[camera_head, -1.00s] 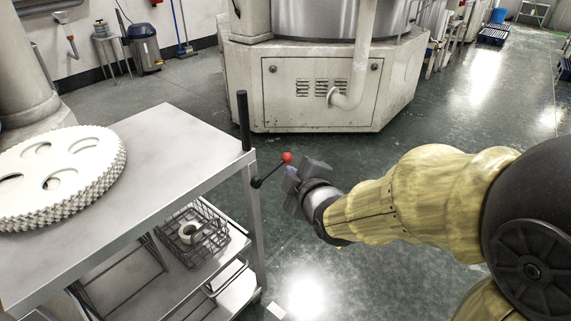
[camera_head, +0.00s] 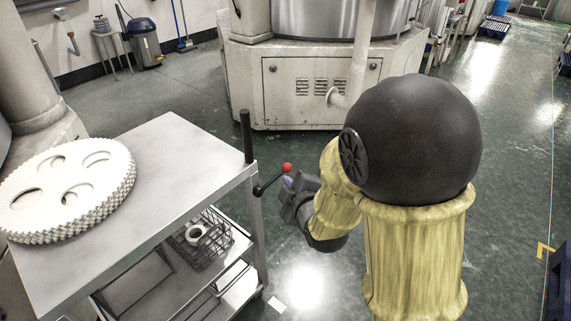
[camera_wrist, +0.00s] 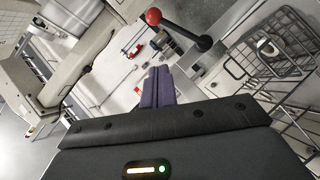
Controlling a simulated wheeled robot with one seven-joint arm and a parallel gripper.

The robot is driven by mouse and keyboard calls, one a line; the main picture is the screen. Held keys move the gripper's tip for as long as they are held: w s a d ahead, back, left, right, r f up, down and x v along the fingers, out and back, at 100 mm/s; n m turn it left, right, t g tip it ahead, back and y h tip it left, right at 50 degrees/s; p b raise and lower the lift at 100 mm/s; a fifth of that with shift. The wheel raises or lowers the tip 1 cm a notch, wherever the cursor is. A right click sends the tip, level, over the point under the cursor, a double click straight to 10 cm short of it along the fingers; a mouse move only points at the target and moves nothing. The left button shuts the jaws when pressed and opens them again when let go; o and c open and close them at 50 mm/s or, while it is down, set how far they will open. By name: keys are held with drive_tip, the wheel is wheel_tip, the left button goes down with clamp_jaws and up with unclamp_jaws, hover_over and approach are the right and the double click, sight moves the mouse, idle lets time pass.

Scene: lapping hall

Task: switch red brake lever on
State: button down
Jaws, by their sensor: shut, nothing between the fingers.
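The red brake lever (camera_head: 272,181) is a dark rod with a red ball knob, fixed to the right side of the metal cart near its corner post. In the head view its rod slants up to the right, ending in the knob. In the wrist view the red knob (camera_wrist: 153,16) shows at the top, with the dark rod running down right to its pivot. My gripper (camera_head: 287,186) is just right of and below the knob in the head view, partly hidden by my arm. In the wrist view its purple fingers (camera_wrist: 158,84) are together and empty, apart from the lever.
The metal cart (camera_head: 165,150) carries a stack of white perforated discs (camera_head: 68,190). A wire basket (camera_head: 205,250) with a white ring sits on its lower shelf. A large machine (camera_head: 300,90) stands behind. The floor right of the cart is open.

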sight(286, 172)
drive_tip(key=shift+r+p, duration=0.15)
drive_tip(key=shift+p, duration=0.65)
drive_tip(key=w+f, duration=0.1)
drive_tip(key=w, duration=0.2)
drive_tip(key=w+f, duration=0.2)
drive_tip(key=w, duration=0.1)
drive_tip(key=w+a+f, duration=0.1)
drive_tip(key=w+f, duration=0.1)
drive_tip(key=w, duration=0.1)
drive_tip(key=shift+w+f+p, duration=0.1)
drive_tip(key=shift+w+p, duration=0.25)
drive_tip(key=shift+w, duration=0.05)
